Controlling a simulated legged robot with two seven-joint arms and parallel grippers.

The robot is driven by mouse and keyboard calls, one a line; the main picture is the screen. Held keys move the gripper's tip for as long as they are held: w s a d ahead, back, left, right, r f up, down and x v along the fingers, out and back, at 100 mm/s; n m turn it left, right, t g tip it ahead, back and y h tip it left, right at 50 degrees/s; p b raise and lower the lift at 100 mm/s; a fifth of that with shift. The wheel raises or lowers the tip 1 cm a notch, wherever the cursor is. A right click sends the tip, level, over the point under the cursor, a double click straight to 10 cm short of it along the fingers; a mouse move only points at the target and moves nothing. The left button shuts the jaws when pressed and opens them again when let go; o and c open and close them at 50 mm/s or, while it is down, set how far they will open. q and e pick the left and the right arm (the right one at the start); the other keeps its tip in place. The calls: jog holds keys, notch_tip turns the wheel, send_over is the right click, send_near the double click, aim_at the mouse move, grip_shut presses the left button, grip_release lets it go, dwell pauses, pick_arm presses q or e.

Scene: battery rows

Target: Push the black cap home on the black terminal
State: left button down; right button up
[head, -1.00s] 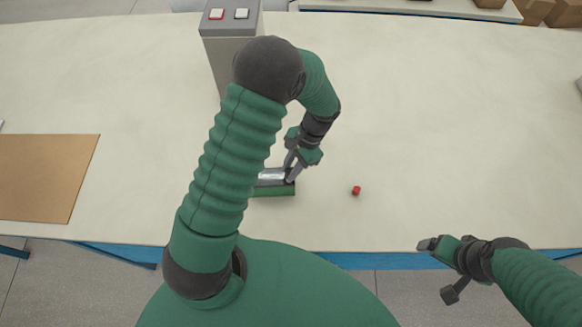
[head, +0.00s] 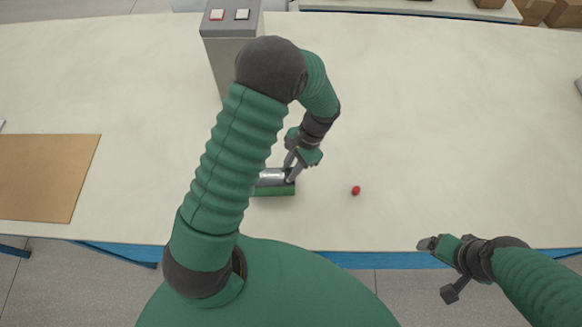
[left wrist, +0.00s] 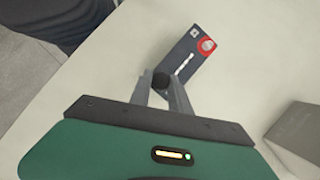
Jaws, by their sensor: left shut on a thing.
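The battery (head: 273,189) has a green side and a grey top in the head view, partly hidden by my left arm. In the left wrist view its dark top (left wrist: 190,52) carries a white label and a red-ringed terminal (left wrist: 207,44) at the far end. My left gripper (head: 289,178) is shut on the black cap (left wrist: 160,80), at the battery's near end. The black terminal is hidden under the cap and fingers, and I cannot tell how far down the cap sits. My right gripper (head: 425,243) is away from the battery, near the table's front edge; its jaw gap is unclear.
A small red cap (head: 356,190) lies loose on the table right of the battery. A grey box with two buttons (head: 228,55) stands behind. A brown mat (head: 45,178) lies at the left.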

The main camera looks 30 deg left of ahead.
pick_arm(q)
jog(key=shift+f, duration=0.15)
dwell(0.5)
jog(key=shift+f, duration=0.4)
jog(key=shift+f, duration=0.15)
dwell(0.3)
jog(key=shift+f+b, duration=0.3)
jog(key=shift+f+b, duration=0.3)
jog(key=shift+f, duration=0.15)
dwell(0.7)
jog(key=c, duration=0.7)
grip_release()
jog(key=shift+o, duration=0.2)
